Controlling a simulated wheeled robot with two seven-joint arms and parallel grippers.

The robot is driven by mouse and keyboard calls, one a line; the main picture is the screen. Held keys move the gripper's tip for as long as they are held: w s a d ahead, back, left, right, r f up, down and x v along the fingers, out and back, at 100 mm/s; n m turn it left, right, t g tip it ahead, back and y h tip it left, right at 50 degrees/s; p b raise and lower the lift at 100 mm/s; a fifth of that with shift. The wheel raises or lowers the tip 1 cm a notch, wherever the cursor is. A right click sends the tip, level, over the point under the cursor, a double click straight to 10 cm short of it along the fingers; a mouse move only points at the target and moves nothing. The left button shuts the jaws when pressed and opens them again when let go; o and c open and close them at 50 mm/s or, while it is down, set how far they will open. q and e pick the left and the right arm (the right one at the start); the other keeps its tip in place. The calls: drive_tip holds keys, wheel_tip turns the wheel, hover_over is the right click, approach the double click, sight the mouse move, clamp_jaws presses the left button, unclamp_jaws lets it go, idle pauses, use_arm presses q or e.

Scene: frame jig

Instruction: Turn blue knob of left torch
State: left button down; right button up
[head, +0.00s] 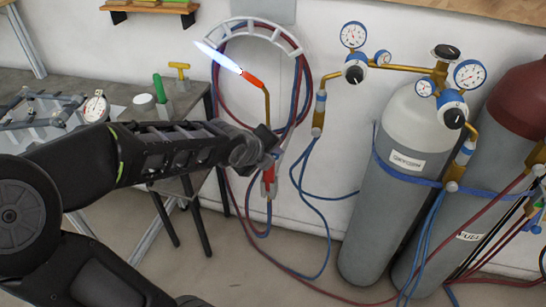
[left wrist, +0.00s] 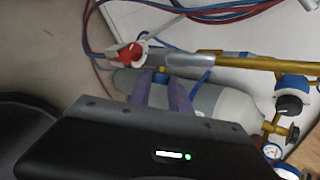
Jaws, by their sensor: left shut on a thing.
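The torch has a brass tube (head: 267,105), an orange-red tip (head: 252,79) and a bright blue-white flame (head: 219,58) pointing up and left. Its red knob (head: 268,177) shows just below my left gripper (head: 268,150); a red knob also shows in the left wrist view (left wrist: 130,53). In the left wrist view, the two fingers of my left gripper (left wrist: 160,82) close around a small blue knob (left wrist: 160,72) beside the grey torch body (left wrist: 215,60). The fingers hide part of the knob. In the head view my gripper hides the blue knob. My right gripper is out of view.
A grey cylinder (head: 400,215) and a dark-red-topped cylinder (head: 520,100) with gauges stand at the right. Red and blue hoses hang from a white wall rack (head: 262,27) and trail over the floor. A workbench (head: 195,98) with tools stands at the left.

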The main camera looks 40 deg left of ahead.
use_arm(q)
drive_tip(key=shift+s+f+t+b, duration=0.15)
drive_tip(key=shift+t+b, duration=0.15)
drive_tip(key=shift+t, duration=0.5)
drive_tip(key=shift+a+h, duration=0.1)
drive_tip(key=shift+h, duration=0.2)
drive_tip(key=c, duration=1.2)
unclamp_jaws()
drive_tip(key=shift+c, duration=0.2)
drive_tip(key=v, duration=0.7)
drive_tip(key=shift+s+r+p, duration=0.25)
drive_tip(key=shift+s+p, duration=0.05)
